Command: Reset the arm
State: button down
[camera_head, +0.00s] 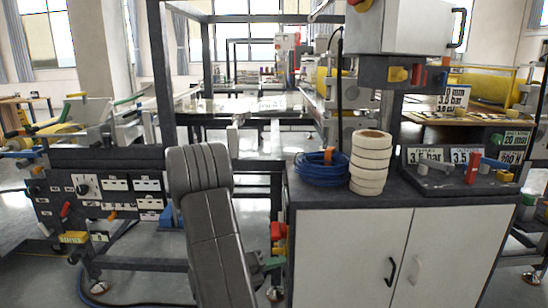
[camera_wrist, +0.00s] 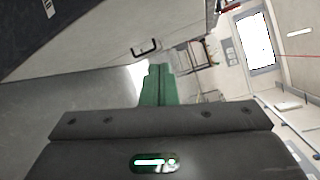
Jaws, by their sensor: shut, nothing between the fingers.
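My arm (camera_head: 212,220) rises from the bottom middle of the head view, its dark grey links bent near the cabinet's left side. My gripper (camera_wrist: 158,72) shows in the wrist view with its green fingers together and nothing between them. In the head view a small green piece by the cabinet's left edge appears to be part of my gripper (camera_head: 272,264), mostly hidden behind the arm link.
A white cabinet (camera_head: 345,255) with a dark top stands close on the right. A dark control panel (camera_head: 105,190) stands on the left. Open floor shows between frames.

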jog(key=shift+s+d+r+m+g+p, duration=0.3)
jog(key=shift+s+d+r+m+g, duration=0.3)
jog(key=shift+s+d+r+m, duration=0.3)
jog(key=shift+s+a, duration=0.1)
jog(key=shift+a, duration=0.05)
